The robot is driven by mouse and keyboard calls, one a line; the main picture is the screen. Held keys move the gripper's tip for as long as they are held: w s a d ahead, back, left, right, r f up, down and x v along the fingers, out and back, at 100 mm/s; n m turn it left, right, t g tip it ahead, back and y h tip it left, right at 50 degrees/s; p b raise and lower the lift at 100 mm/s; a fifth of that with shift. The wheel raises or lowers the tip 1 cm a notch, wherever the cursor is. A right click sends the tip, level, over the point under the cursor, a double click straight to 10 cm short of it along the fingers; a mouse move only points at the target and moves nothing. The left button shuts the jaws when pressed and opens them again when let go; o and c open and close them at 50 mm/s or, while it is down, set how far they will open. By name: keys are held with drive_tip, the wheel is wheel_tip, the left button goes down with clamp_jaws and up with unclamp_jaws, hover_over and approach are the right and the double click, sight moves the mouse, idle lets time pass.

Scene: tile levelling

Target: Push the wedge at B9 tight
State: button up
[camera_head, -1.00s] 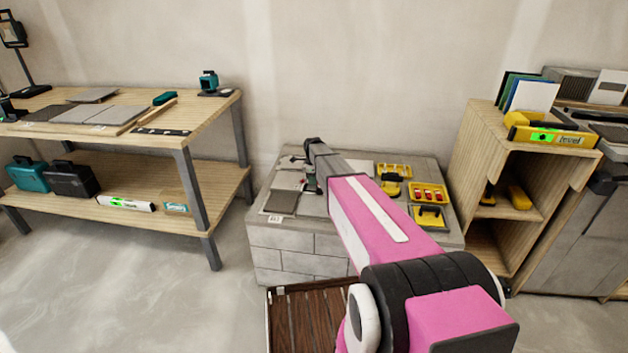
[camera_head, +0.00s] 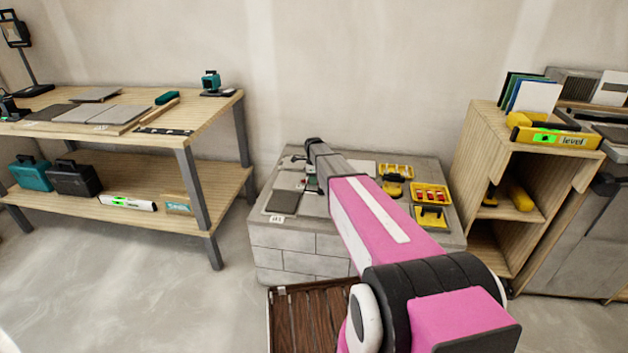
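A grey block-built stand (camera_head: 300,241) is in the middle of the head view. Grey tiles lie on its top; a darker tile (camera_head: 281,202) is at the front left, with a small white label (camera_head: 277,219) on the edge below it. My pink arm reaches over the stand. My gripper (camera_head: 311,184) is over the left part of the tiles, small and partly hidden by my arm. Whether its fingers are open or shut does not show. A small red and green spot shows beside it. The wedge at B9 cannot be made out, and the label is too small to read surely.
Yellow trays, one with red pieces (camera_head: 431,194), sit on the stand's right side. A wooden workbench (camera_head: 215,120) with tiles and tools is at left. A wooden shelf (camera_head: 490,130) with a yellow level (camera_head: 553,137) is at right. A brown slatted crate (camera_head: 311,318) is in front.

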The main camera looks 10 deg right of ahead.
drive_tip(key=o, duration=0.3)
wheel_tip(320, 180, up, 11)
drive_tip(key=s+f+n, duration=0.1)
drive_tip(key=s+n, duration=0.6)
drive_tip(key=s, duration=0.5)
drive_tip(key=s+d+f+n, duration=0.1)
drive_tip(key=s+n, duration=0.6)
drive_tip(key=s, duration=0.6)
drive_tip(key=s+f+n, duration=0.1)
drive_tip(key=s+n, duration=0.6)
drive_tip(key=s, duration=0.5)
drive_tip(key=shift+s+d+f+n, duration=0.15)
drive_tip(key=shift+s+d+n, duration=0.15)
drive_tip(key=shift+s, duration=0.1)
